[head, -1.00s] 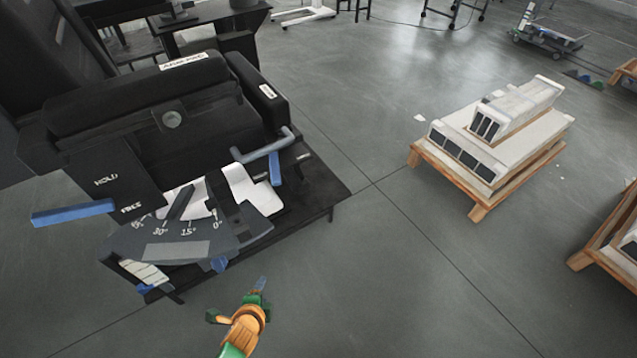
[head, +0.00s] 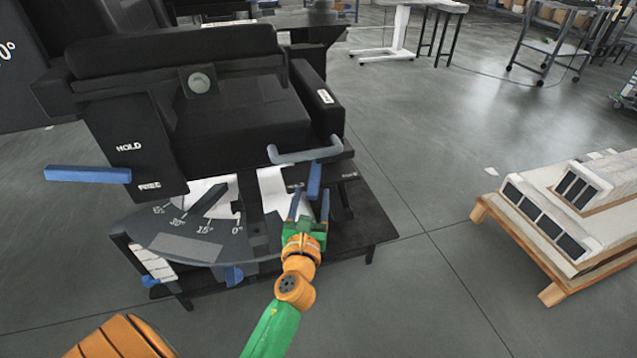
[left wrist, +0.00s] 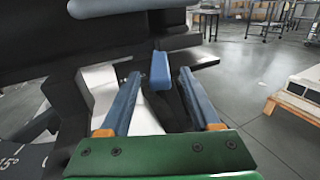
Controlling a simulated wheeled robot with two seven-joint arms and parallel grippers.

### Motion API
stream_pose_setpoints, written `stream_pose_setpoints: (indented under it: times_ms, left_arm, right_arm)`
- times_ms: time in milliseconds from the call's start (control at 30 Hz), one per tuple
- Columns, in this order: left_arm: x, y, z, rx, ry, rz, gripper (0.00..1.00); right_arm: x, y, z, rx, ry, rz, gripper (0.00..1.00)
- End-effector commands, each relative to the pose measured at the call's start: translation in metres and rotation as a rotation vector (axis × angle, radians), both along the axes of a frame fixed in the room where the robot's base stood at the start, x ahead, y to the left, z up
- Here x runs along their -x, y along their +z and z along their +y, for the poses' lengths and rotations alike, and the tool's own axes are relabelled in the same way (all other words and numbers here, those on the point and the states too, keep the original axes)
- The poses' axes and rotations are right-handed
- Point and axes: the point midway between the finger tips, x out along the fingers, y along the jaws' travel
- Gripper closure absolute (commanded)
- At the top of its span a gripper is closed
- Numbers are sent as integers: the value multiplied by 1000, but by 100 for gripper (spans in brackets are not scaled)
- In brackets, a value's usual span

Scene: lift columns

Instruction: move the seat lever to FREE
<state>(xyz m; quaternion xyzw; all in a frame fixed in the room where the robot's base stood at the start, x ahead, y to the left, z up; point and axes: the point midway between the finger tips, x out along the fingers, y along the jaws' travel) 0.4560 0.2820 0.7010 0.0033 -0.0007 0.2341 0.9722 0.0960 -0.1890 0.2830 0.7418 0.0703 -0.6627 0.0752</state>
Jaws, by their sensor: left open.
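A blue lever (head: 314,181) hangs below a grey bar at the seat's front right, with small unreadable lettering either side of it. Another blue lever (head: 88,174) sticks out left from a black panel (head: 138,160) marked HOLD above and FREE below, close to the FREE mark. I cannot tell from the pictures which one is the seat lever. My left gripper (head: 310,206) is open and empty, just below the hanging lever. In the left wrist view this lever (left wrist: 160,70) stands ahead, between the two fingertips, with gaps on both sides. My right gripper is not in view.
A grey angle scale (head: 185,243) with a dark pointer sits left of the gripper. The black seat (head: 240,115) stands on a low dark base (head: 372,222). A pallet with white boxes (head: 550,230) is at the right. The floor between is clear.

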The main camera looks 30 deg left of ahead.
Motion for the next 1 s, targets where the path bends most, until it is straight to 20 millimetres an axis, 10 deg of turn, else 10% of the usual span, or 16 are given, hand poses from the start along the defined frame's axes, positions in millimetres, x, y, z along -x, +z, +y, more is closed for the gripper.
stream_pose_setpoints:
  times_ms: [233, 567, 800, 1000]
  left_arm:
    - [-42, 0, 21, 2, -1, -1, 37]
    - [-51, 0, 26, 4, -1, 0, 37]
    - [-51, 0, 26, 6, -1, 0, 100]
    - [-51, 0, 25, 6, -2, 0, 100]
  right_arm:
    - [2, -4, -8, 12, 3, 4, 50]
    - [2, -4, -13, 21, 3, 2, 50]
    - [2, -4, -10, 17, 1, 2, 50]
    - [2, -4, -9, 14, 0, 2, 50]
